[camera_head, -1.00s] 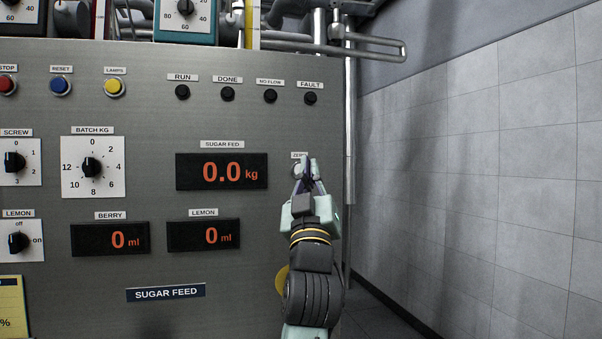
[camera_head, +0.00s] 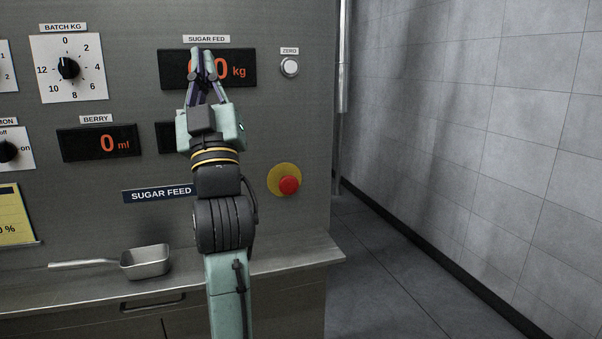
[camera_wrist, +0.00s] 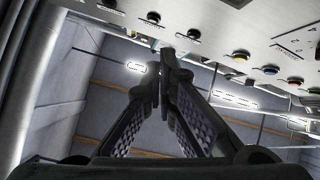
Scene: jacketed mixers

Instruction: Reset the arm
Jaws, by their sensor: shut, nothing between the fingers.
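My gripper (camera_head: 203,52) is in front of the sugar feed display (camera_head: 168,70) in the head view and hides part of its digits. Its fingers are together with nothing between them, pointing up. In the wrist view, the gripper (camera_wrist: 164,62) also shows its fingertips meeting. The white zero button (camera_head: 289,67) is to the right of the gripper, apart from it. My forearm hides most of the lemon display (camera_head: 166,137).
A red emergency button (camera_head: 289,185) on a yellow disc is right of my arm. A metal scoop (camera_head: 147,263) lies on the steel counter (camera_head: 290,256). The batch dial (camera_head: 68,68) and berry display (camera_head: 98,142) are at left. Open floor lies right of the panel.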

